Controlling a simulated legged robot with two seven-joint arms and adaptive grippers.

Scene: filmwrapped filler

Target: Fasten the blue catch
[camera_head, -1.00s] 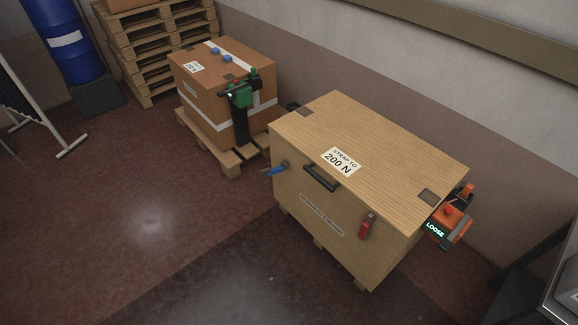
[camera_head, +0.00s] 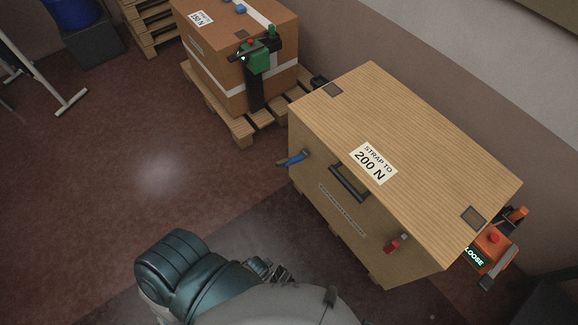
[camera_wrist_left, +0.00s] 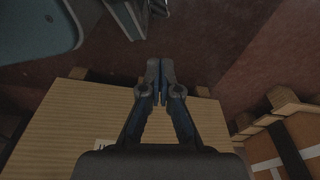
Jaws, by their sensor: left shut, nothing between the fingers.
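The blue catch (camera_head: 291,158) is a small blue lever on the front face of a large wooden crate (camera_head: 420,150), near its left corner. It sticks out to the left; whether it is latched I cannot tell. My left gripper (camera_wrist_left: 160,85) shows in the left wrist view, its dark fingers together and empty, with the crate's wood-grained surface (camera_wrist_left: 70,130) behind it. The catch does not show there. In the head view an arm of mine comes in at the bottom, below and apart from the catch. My right gripper cannot be made out.
The crate carries a black handle (camera_head: 349,183), a red catch (camera_head: 393,246) and an orange tensioner (camera_head: 490,245) reading "LOOSE". Behind stands a strapped carton (camera_head: 225,60) with a green tensioner (camera_head: 258,58), on a pallet (camera_head: 243,133). Floor left of the crate is clear.

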